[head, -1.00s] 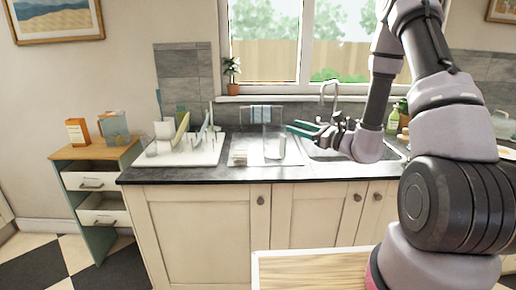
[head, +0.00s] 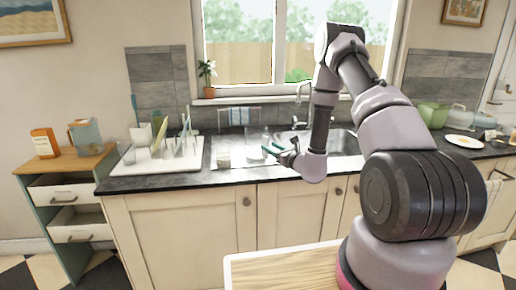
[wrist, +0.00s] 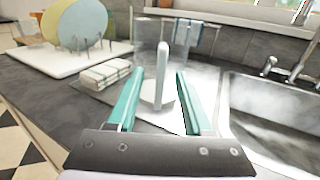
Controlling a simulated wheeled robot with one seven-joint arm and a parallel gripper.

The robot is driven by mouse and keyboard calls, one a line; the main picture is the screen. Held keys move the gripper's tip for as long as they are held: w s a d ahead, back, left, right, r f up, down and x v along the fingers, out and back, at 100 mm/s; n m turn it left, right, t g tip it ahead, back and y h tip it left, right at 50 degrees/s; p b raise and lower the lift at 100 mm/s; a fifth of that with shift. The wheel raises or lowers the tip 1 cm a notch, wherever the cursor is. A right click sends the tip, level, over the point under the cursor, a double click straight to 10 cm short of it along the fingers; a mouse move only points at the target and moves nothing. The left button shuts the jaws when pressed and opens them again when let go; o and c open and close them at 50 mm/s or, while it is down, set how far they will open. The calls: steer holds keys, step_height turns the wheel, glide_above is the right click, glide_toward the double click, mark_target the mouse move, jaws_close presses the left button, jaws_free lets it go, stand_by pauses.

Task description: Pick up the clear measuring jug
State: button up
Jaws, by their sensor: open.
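A clear jug (head: 253,142) stands on the counter between the dish rack and the sink, and looks pale and faint. In the wrist view the see-through jug (wrist: 147,42) stands straight ahead, with a white upright handle-like part between the fingertips in the picture. My gripper (wrist: 160,73) is open with teal fingers, one on each side of that part. I cannot tell whether either finger touches it. In the head view my gripper (head: 270,149) is at the jug's right side, low over the counter.
A striped folded cloth (wrist: 105,73) lies left of the jug. A white dish rack (head: 150,166) with plates stands further left. The sink (head: 335,143) is on the right. A towel (head: 238,116) hangs behind. A side table (head: 70,162) holds a carton and a pitcher.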

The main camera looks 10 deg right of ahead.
mark_target(267, 145)
steer(key=x, duration=0.3)
steer(key=shift+w+f, duration=0.1)
steer(key=shift+w, duration=0.15)
jaws_close()
stand_by(1.2)
